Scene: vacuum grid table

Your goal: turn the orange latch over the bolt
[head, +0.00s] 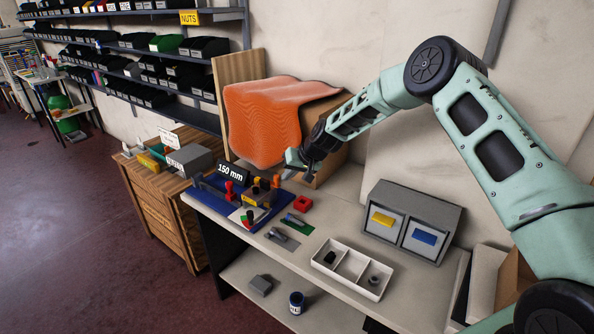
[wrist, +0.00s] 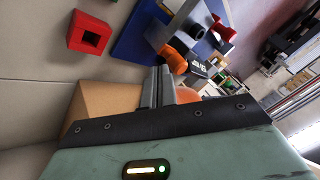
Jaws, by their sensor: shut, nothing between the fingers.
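My gripper (head: 308,172) is above the back of the workbench, just right of the blue fixture board (head: 262,216). Its fingers are together and empty; they also show in the wrist view (wrist: 160,84). An orange piece (head: 276,181), probably the latch, stands at the back of the board, left of my gripper. In the wrist view the orange piece (wrist: 173,60) appears just beyond the fingertips, and contact cannot be told. Dark round parts (head: 263,185) sit beside it; which is the bolt, and whether the latch covers it, I cannot tell.
A red square block (head: 302,203) lies right of the board. A white divided tray (head: 352,267) and a grey two-drawer cabinet (head: 412,220) stand further right. A red clamp (head: 229,190) stands on the board.

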